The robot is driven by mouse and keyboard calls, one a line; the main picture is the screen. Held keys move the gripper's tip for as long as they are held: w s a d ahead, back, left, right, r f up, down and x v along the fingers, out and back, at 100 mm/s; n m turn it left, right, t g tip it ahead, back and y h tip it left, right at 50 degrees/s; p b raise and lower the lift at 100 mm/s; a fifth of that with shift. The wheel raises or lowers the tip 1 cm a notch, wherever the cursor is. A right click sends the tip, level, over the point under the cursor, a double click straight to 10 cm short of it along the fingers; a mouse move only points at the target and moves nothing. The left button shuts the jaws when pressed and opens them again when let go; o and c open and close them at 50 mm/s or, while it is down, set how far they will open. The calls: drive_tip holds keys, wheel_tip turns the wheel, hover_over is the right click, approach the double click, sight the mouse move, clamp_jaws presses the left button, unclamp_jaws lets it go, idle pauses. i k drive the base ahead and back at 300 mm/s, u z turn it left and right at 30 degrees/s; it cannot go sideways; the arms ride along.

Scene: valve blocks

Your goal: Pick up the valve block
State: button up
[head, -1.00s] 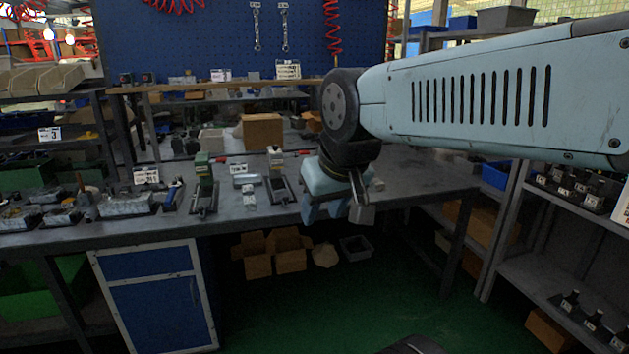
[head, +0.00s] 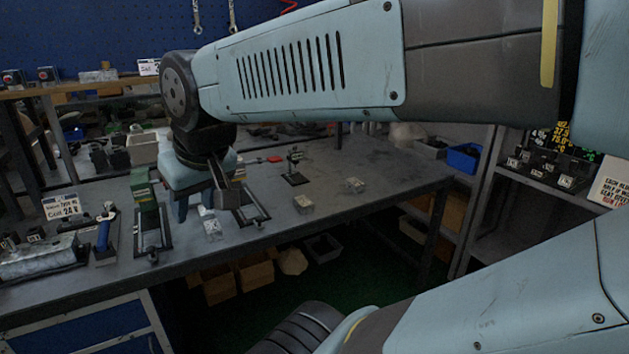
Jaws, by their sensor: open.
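One block (head: 211,226) stands near the front edge, just below my gripper in the picture. My gripper (head: 195,208) is light blue, points down over the bench, and is open.
A green-topped fixture (head: 145,200) stands left of my gripper, and a black frame (head: 250,205) lies just right. A small black stand (head: 294,168) is farther back. The bench's right part is mostly clear. A shelf (head: 520,215) stands at the right.

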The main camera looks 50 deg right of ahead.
sight(353, 183)
drive_tip(key=z, duration=0.35)
drive_tip(key=i, duration=1)
drive_tip(key=z, duration=0.75)
drive_tip(key=k, duration=0.85)
drive_tip(key=z, duration=0.15)
drive_tip(key=i, duration=1.25)
drive_tip(key=u, duration=0.05)
